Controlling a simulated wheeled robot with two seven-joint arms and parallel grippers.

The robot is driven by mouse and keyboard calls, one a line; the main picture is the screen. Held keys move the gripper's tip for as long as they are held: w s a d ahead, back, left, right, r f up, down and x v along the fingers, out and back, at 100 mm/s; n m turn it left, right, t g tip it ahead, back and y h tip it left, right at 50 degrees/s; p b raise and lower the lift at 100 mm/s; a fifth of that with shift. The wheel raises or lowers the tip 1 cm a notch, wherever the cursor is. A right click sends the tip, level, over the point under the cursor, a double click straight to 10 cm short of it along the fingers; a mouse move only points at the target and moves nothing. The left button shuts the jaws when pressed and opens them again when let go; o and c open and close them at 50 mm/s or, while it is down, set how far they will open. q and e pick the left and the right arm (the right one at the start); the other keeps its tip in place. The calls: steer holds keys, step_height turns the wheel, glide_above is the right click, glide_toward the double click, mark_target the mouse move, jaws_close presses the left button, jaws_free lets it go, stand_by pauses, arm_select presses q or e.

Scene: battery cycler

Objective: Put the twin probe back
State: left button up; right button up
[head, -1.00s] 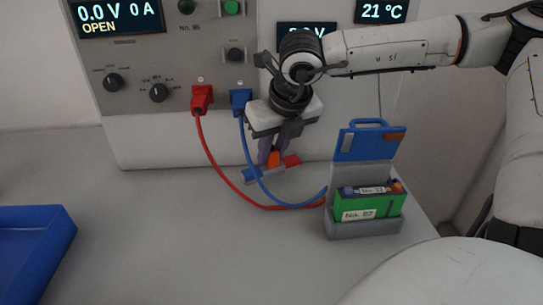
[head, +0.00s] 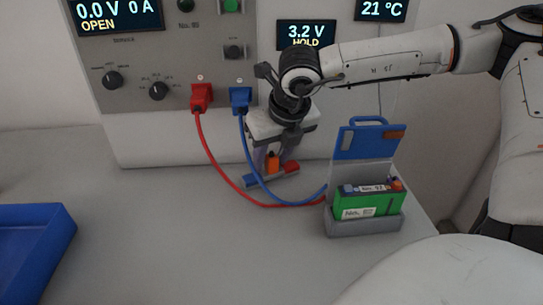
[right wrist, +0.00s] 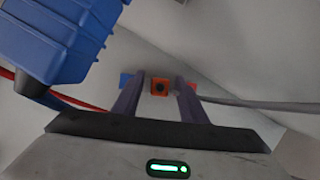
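The twin probe (head: 272,164) has an orange grip block in the middle, a blue end at left and a red end at right. It is low over or on the bench by the cycler's foot; I cannot tell if anything under it holds it. My right gripper (head: 267,158) points down over it. In the right wrist view the purple fingers (right wrist: 160,95) stand on either side of the orange block (right wrist: 160,87), with a visible gap on each side. The left gripper is not in view.
The cycler has a red plug (head: 201,97) and a blue plug (head: 241,100); their cables run to the grey holder (head: 365,227) with a green battery (head: 367,204) and raised blue lid (head: 362,143). A display (head: 306,34) reads 3.2 V HOLD. A blue tray (head: 35,250) stands at left.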

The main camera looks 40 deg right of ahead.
steer(key=shift+r+p, duration=0.3)
steer(key=shift+p, duration=0.2)
steer(key=v, duration=1.1)
steer(key=shift+s+r, duration=0.2)
steer(key=shift+r, duration=0.15)
steer(key=shift+a, duration=0.1)
